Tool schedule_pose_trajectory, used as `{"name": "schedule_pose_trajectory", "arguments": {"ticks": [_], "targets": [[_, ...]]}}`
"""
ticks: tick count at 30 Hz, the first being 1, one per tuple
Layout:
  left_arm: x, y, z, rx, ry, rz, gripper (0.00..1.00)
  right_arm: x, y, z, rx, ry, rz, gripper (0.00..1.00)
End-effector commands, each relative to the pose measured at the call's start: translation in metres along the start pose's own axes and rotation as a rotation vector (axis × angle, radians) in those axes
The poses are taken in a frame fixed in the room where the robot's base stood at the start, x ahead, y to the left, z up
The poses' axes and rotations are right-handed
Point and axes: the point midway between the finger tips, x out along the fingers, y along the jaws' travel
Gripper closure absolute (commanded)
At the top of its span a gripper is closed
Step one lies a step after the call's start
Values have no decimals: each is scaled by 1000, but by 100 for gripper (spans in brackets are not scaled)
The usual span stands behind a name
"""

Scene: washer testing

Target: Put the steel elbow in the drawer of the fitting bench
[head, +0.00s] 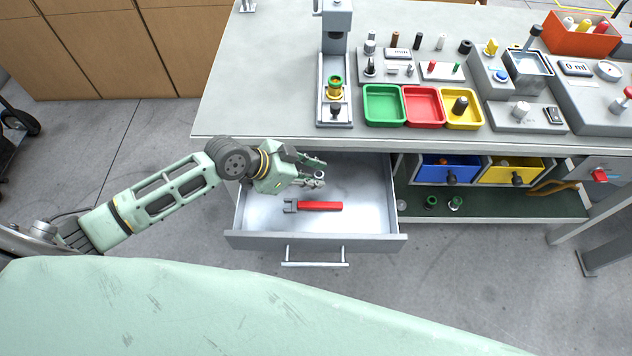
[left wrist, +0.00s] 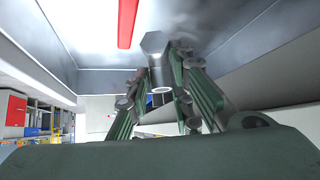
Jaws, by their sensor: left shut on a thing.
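The bench drawer (head: 365,242) is pulled open below the grey worktop, with its handle toward me. My left gripper (head: 314,172) is over the back part of the drawer, near the worktop's front edge. It is shut on the steel elbow, a small grey metal fitting, whose hex end (left wrist: 155,44) and round open end (left wrist: 162,90) show between the fingers in the left wrist view. In the head view the elbow is small and partly hidden by the fingers. I cannot tell how high it is above the drawer floor. My right gripper is out of view.
A red-handled wrench (head: 318,206) lies in the drawer just in front of the gripper. The drawer's right side is bare. Green (head: 384,106), red (head: 423,107) and yellow (head: 463,110) trays stand on the worktop. Blue (head: 436,164) and yellow (head: 497,173) bins sit under it.

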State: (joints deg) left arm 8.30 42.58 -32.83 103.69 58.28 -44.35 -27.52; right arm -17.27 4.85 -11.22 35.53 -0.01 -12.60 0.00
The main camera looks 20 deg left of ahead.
Motion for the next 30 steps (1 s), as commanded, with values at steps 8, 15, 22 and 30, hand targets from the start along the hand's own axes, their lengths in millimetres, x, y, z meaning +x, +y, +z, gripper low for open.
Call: {"name": "schedule_pose_trajectory", "arguments": {"ticks": [8,15,22,30], "targets": [[25,-10,2,-2,-1,1,100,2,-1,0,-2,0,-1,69],[47,-10,24,-3,0,0,100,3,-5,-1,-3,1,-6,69],[47,-10,26,0,0,-1,100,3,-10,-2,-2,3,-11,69],[49,-9,28,0,-2,0,70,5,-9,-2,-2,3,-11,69]]}}
